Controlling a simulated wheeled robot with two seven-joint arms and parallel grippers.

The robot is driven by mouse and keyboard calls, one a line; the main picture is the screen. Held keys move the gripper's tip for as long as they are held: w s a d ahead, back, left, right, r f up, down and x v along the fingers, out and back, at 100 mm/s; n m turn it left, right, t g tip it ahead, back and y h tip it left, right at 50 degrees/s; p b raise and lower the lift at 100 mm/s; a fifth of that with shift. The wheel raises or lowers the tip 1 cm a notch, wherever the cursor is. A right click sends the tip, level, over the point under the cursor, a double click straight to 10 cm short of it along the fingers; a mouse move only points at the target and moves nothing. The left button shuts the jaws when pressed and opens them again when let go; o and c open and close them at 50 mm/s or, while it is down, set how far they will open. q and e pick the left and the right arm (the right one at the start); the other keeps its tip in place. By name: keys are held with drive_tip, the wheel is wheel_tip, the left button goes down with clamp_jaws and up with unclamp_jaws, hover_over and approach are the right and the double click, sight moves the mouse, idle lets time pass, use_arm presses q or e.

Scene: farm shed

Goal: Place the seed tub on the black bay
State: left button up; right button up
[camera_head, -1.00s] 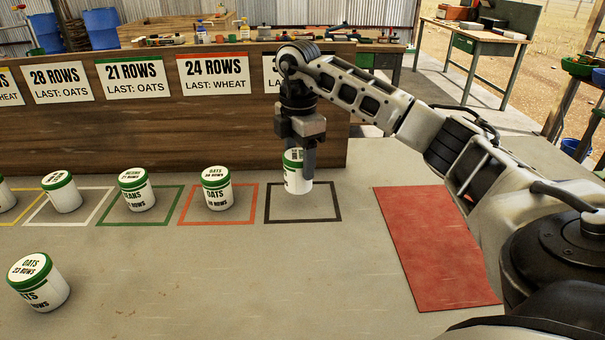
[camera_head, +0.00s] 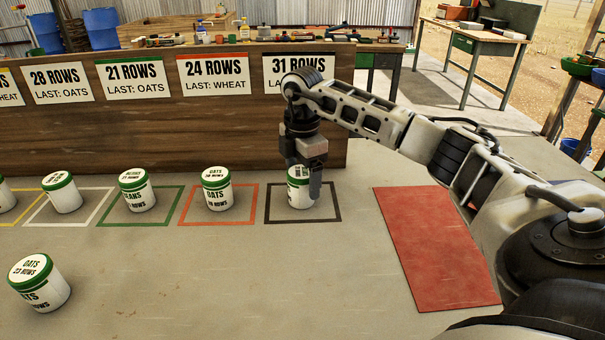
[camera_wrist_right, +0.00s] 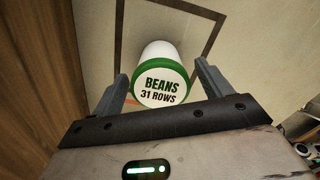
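The seed tub (camera_head: 299,192) is white with a green lid and stands upright inside the black bay (camera_head: 333,221), a dark square outline on the floor. In the right wrist view the tub (camera_wrist_right: 161,82) reads "BEANS 31 ROWS", and part of the black outline (camera_wrist_right: 120,20) shows behind it. My right gripper (camera_head: 302,184) is over the tub with its fingers on either side of it. In the wrist view the fingers (camera_wrist_right: 160,75) look spread, with a small gap at each side of the tub. My left gripper is out of view.
Other tubs stand in the red bay (camera_head: 183,219), green bay (camera_head: 103,219) and white bay (camera_head: 30,216). A loose oats tub (camera_head: 40,285) stands at the front left. A wooden counter with row signs (camera_head: 150,130) is behind. A red mat (camera_head: 435,250) lies right.

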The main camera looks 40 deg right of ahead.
wheel_tip(320, 180, up, 12)
drive_tip(key=p, duration=0.1)
drive_tip(key=shift+r, duration=0.2)
idle(0.4)
idle(0.4)
